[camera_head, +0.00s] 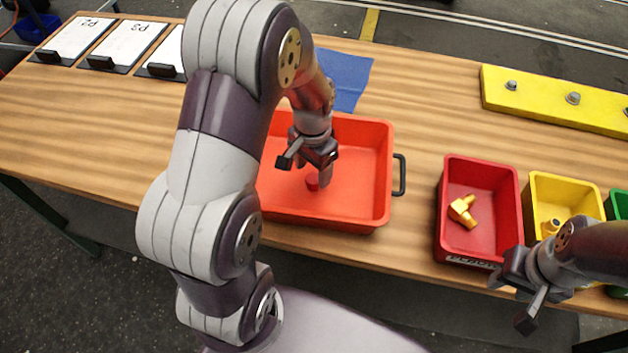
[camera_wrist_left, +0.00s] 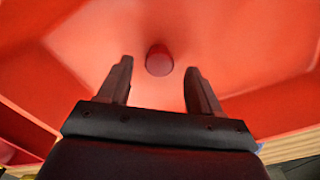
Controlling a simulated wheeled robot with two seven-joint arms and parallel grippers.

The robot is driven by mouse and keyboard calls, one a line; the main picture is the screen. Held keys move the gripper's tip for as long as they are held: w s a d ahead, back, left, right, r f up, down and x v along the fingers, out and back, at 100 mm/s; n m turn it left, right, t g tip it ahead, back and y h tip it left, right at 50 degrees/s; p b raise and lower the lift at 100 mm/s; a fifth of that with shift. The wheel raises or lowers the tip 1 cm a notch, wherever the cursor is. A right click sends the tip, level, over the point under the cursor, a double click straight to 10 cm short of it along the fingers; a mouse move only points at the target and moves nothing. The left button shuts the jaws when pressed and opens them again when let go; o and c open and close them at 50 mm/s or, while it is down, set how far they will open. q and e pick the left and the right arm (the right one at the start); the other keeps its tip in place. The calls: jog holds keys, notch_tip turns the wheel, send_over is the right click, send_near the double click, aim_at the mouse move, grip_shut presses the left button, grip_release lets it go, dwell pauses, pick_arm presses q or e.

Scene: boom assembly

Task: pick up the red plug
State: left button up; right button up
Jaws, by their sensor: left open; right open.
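The red plug (camera_head: 312,183) is a small dark red piece on the floor of the large orange-red tray (camera_head: 368,206). In the left wrist view the plug (camera_wrist_left: 159,60) shows between and a little beyond my left gripper's two fingers (camera_wrist_left: 160,82), with space on both sides. In the head view my left gripper (camera_head: 306,166) reaches down into the tray, open and empty, right by the plug. My right gripper (camera_head: 528,300) is open and empty at the lower right, in front of the small bins.
A red bin (camera_head: 480,215) holds a brass fitting (camera_head: 462,211). A yellow bin (camera_head: 565,192) and a green bin (camera_head: 618,205) stand beside it. A yellow board with studs (camera_head: 545,98) lies at the back right.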

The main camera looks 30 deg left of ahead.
aim_at(313, 177)
pick_arm(q)
notch_tip(313, 177, down, 4)
jog(key=shift+w+d+r, duration=0.1)
jog(key=c, duration=1.1)
jog(key=shift+r, duration=0.1)
